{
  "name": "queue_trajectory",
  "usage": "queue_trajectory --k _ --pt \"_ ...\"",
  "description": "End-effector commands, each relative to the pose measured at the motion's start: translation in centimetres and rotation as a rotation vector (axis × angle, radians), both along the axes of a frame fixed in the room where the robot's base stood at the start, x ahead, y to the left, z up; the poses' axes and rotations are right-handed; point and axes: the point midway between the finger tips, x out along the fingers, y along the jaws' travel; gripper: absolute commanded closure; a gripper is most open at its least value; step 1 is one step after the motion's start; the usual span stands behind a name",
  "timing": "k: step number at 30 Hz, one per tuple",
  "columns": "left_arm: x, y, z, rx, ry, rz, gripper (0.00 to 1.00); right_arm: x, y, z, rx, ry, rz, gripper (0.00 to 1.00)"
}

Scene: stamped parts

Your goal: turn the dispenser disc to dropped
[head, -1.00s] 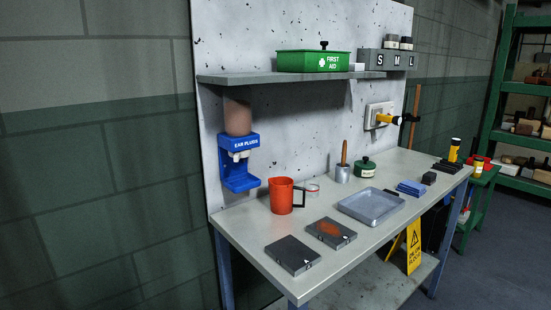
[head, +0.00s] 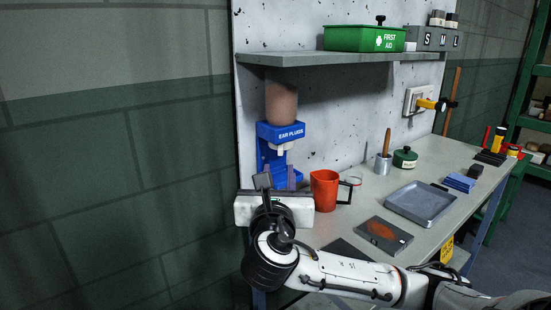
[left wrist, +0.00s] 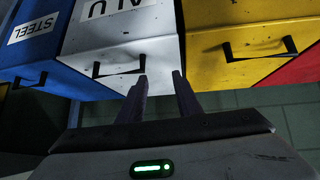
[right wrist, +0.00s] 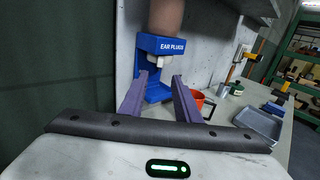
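The blue ear plug dispenser (head: 280,132) hangs on the speckled wall panel, with a brownish hopper (head: 281,102) on top and a white disc or knob (head: 283,147) under its label. In the right wrist view the dispenser (right wrist: 161,44) and its white disc (right wrist: 155,61) show ahead, between the finger lines. My right gripper (right wrist: 158,78) is open and empty, in front of and below the disc, apart from it; in the head view it hides the dispenser's lower part. My left gripper (left wrist: 160,78) is open and empty, facing bins away from the bench.
A red jug (head: 325,190) stands on the bench just right of my right gripper. A shelf (head: 340,58) with a green first aid box (head: 365,39) overhangs the dispenser. A grey tray (head: 420,203) and dark plate (head: 381,234) lie farther right. A white bin (left wrist: 122,40) faces my left gripper.

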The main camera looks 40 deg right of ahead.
Motion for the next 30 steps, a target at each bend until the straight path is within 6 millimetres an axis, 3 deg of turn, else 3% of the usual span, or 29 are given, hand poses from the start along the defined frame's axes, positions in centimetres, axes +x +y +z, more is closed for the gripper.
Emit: queue_trajectory --k 13,26,30 --pt "-0.8 -0.3 -0.4 -0.002 0.016 -0.006 0.69 5.3 -5.6 -0.1 0.004 0.001 -0.001 0.7" --pt "-0.7 -0.2 -0.4 -0.001 0.014 -0.006 0.69 6.3 -6.6 -0.1 0.007 0.0 0.002 0.7" --pt "-0.7 -0.2 -0.3 0.0 0.014 -0.005 0.69 6.3 -6.6 -0.1 0.007 0.0 0.002 0.89"
